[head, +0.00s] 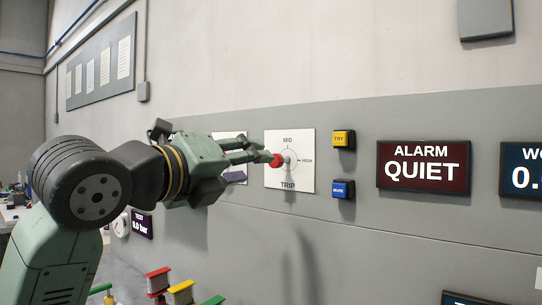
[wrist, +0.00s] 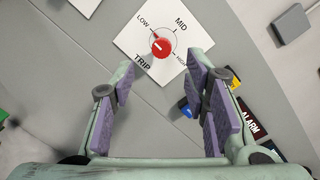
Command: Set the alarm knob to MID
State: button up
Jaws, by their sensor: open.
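The alarm knob (wrist: 161,46) is a red round knob on a white square plate (wrist: 196,38) marked LOW, MID, HIGH and TRIP. In the wrist view it has a short white mark, but I cannot tell surely which label it points at. In the head view the knob (head: 276,160) shows just beyond my fingertips, its plate (head: 303,178) on the grey wall panel. My gripper (wrist: 161,66) is open, with its purple-padded fingers spread left and right below the knob in the wrist view. The gripper in the head view (head: 262,150) points at the knob; contact cannot be told.
A yellow TRY button (head: 343,139) and a blue MUTE button (head: 343,189) sit right of the plate. A dark display (head: 423,167) reads ALARM QUIET. Another display (head: 524,170) is cut off at the right. Red, yellow and green handles (head: 181,288) stand low in front.

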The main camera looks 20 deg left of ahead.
aim_at(274, 162)
jog(key=p+x, duration=0.3)
jog(key=x, duration=0.5)
jog(key=shift+w+d+r, duration=0.1)
jog(key=shift+w+d, duration=0.15)
jog(key=shift+w, duration=0.05)
jog(key=shift+w+d, duration=0.1)
jog(key=shift+w, duration=0.3)
grip_shut()
